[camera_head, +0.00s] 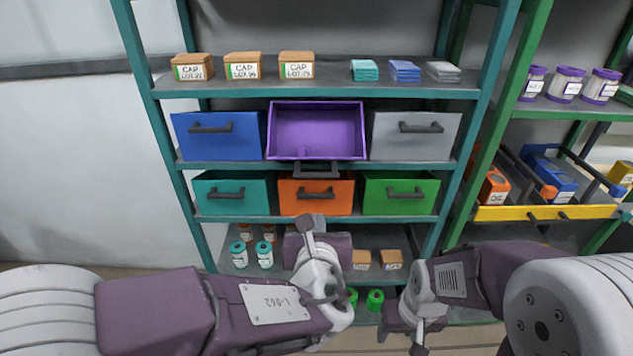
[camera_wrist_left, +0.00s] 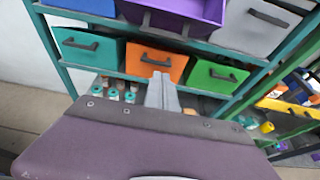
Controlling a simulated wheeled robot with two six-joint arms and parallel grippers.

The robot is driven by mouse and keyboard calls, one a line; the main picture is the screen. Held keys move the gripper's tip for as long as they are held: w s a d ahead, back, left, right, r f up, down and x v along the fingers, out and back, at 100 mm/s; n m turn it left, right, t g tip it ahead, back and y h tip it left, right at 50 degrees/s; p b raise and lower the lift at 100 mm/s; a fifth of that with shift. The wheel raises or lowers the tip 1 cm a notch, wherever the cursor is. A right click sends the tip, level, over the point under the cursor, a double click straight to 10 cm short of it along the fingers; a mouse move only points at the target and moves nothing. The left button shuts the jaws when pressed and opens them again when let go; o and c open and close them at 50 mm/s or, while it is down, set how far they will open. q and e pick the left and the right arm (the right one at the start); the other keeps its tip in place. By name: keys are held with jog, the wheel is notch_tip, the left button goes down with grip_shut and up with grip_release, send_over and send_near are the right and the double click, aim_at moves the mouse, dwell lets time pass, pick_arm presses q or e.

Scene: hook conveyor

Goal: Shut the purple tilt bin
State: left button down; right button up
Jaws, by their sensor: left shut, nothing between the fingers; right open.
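The purple tilt bin (camera_head: 316,133) is in the middle of the upper bin row in the head view. It is tilted open, its inside shows, and its dark handle (camera_head: 316,169) hangs low in front. The bin also shows at the top of the left wrist view (camera_wrist_left: 185,10). My left gripper (camera_head: 307,225) is below the bin, in front of the orange bin's lower edge, apart from the purple bin. Its fingers (camera_wrist_left: 162,92) are shut and empty. My right gripper (camera_head: 418,340) is low at the right, open and away from the bins.
A blue bin (camera_head: 218,148) and a grey bin (camera_head: 414,147) flank the purple one. Teal (camera_head: 232,206), orange (camera_head: 315,204) and green (camera_head: 400,206) bins sit below. Boxes (camera_head: 243,66) and stacks stand on the top shelf. A green-framed rack (camera_head: 510,110) stands at the right.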

pick_arm(q)
jog(key=w+p, duration=0.2)
jog(key=w, duration=1)
jog(key=shift+w+f, duration=0.25)
jog(key=shift+w, duration=0.1)
